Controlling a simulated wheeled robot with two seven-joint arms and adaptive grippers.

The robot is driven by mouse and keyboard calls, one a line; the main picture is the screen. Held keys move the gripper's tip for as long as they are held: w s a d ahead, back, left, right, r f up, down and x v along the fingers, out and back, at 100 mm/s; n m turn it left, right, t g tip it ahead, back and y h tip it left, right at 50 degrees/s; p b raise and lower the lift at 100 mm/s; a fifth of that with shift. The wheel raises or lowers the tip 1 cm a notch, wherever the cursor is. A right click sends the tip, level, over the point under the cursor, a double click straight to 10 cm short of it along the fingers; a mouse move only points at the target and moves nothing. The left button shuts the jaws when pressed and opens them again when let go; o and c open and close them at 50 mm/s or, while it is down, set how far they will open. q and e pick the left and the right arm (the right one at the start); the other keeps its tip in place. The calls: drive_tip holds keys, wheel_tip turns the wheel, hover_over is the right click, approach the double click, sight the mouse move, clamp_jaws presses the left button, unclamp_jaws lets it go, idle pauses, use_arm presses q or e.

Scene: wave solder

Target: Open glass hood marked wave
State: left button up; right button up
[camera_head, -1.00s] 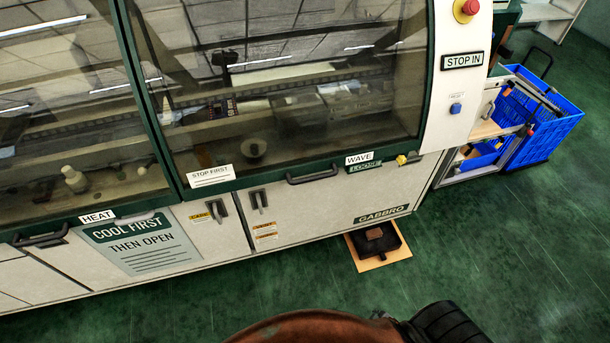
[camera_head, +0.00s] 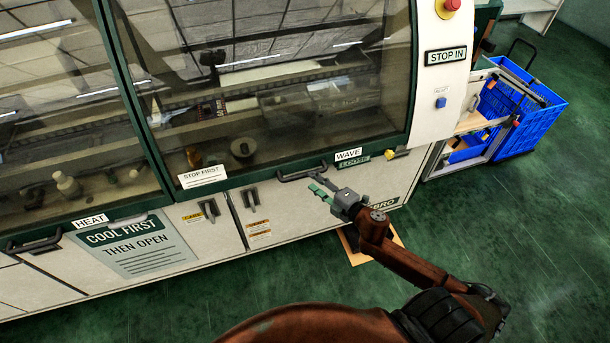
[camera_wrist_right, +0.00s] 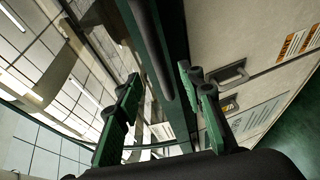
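The glass hood marked WAVE (camera_head: 290,85) is a large tinted pane in a dark green frame, and it is down. Its dark bar handle (camera_head: 302,174) sits on the lower frame, left of the WAVE label (camera_head: 348,155). A green tag (camera_head: 354,162) under that label seems to read LOOSE. My right gripper (camera_head: 314,184) is open, its fingertips close to the handle's right end. In the right wrist view, the green fingers (camera_wrist_right: 160,92) stand apart with a dark bar ahead between them; I cannot tell whether they touch it. My left gripper is out of view.
The HEAT hood (camera_head: 60,110) is beside it, with its own handle (camera_head: 40,238). A yellow knob (camera_head: 390,154) is right of the WAVE label. A red stop button (camera_head: 452,5) and blue button (camera_head: 441,102) are on the right panel. A blue crate (camera_head: 525,115) stands at right.

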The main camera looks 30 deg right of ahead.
sight(307, 177)
drive_tip(key=x, duration=0.6)
drive_tip(key=shift+f, duration=0.1)
drive_tip(key=shift+c, duration=0.3)
clamp_jaws()
